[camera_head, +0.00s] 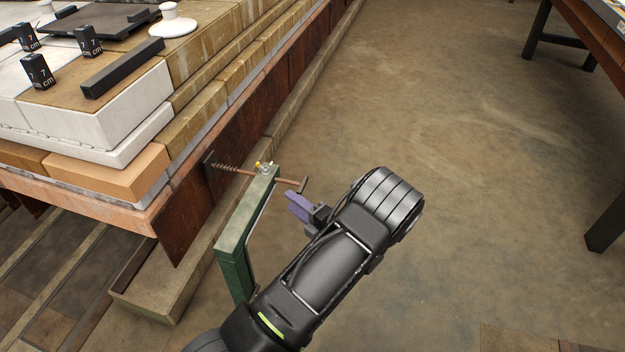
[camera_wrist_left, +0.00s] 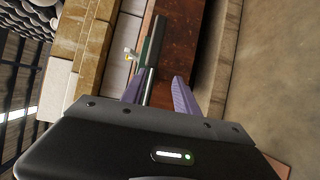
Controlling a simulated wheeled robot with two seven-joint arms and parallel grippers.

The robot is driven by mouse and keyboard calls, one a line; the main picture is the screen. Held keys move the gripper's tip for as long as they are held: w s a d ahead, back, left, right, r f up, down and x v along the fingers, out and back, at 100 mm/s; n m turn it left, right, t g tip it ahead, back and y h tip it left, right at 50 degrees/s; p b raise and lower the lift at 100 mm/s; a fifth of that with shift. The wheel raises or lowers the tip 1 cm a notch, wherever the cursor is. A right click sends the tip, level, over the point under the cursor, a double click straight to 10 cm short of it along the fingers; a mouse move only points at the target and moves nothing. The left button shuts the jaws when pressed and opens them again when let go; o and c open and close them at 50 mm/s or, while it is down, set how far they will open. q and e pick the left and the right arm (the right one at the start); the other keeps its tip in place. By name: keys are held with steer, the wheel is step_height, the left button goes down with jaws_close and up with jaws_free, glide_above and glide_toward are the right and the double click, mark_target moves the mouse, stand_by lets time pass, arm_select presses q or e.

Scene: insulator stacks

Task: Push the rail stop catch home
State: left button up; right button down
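The rail stop catch is a copper-coloured rod (camera_head: 244,173) with a spring at its left end and a short dark crossbar (camera_head: 303,185) at its right end. It passes through the top of a green upright bracket (camera_head: 240,225) beside the rusty rail side. My left gripper (camera_head: 297,207) is just below and beside the crossbar, with purple fingers. In the left wrist view its fingers (camera_wrist_left: 160,88) stand apart, with the green bracket (camera_wrist_left: 151,48) seen beyond them. I cannot tell whether they touch the crossbar. My right gripper is in neither view.
A layered stack of white and tan blocks (camera_head: 90,115) rises at the left, with black "7 cm" markers (camera_head: 37,71) and a white knob (camera_head: 173,22) on it. A rusty plate (camera_head: 187,220) hangs along its side. Open floor (camera_head: 470,150) lies to the right, with a table leg (camera_head: 607,225) at the edge.

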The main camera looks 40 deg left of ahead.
arm_select(q)
steer(key=s+d+p, duration=0.1)
steer(key=s+d, duration=0.2)
steer(key=d, duration=0.2)
steer(key=shift+d+p, duration=0.35)
steer(key=shift+d, duration=0.05)
steer(key=shift+s+f, duration=0.1)
stand_by(0.4)
steer(key=s+d+p, duration=0.1)
steer(key=d+p, duration=0.1)
steer(key=d, duration=0.5)
steer(key=shift+s+d+r, duration=0.15)
steer(key=shift+d+r, duration=0.1)
steer(key=shift+d, duration=0.1)
